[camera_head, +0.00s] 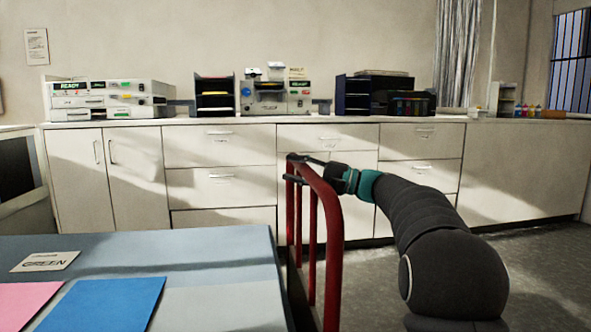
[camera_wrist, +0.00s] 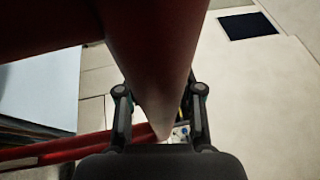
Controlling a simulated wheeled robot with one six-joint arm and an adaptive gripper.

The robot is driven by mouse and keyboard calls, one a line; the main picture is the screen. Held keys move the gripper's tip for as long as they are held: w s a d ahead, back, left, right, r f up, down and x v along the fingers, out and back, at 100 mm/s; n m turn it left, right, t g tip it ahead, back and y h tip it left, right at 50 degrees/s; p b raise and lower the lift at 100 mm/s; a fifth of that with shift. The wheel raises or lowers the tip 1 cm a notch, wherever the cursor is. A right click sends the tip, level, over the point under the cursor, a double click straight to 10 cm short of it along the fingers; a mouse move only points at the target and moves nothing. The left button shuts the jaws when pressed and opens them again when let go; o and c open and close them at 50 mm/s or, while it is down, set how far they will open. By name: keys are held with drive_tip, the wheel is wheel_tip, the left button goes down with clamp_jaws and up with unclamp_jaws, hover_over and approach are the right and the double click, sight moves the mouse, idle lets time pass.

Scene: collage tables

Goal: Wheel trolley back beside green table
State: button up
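That table's top (camera_head: 215,250) looks blue-grey. My gripper (camera_head: 297,168) is at the trolley's upper rail, one finger above and one below in the head view. In the wrist view my gripper (camera_wrist: 160,95) has a finger on each side of the red rail (camera_wrist: 155,65), seemingly shut on it. The contact itself is partly hidden.
A pink sheet (camera_head: 25,303) and a blue sheet (camera_head: 105,303) lie on the table. A long white cabinet (camera_head: 220,150) with machines and organisers on top lines the back wall. Grey floor (camera_head: 545,265) is clear to the right.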

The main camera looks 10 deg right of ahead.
drive_tip(key=shift+c, duration=0.2)
drive_tip(key=shift+a, duration=0.1)
clamp_jaws()
drive_tip(key=shift+d+f, duration=0.15)
drive_tip(key=shift+d, duration=0.25)
drive_tip(key=d+p, duration=0.5)
drive_tip(key=d, duration=1.1)
drive_tip(key=shift+p, duration=0.4)
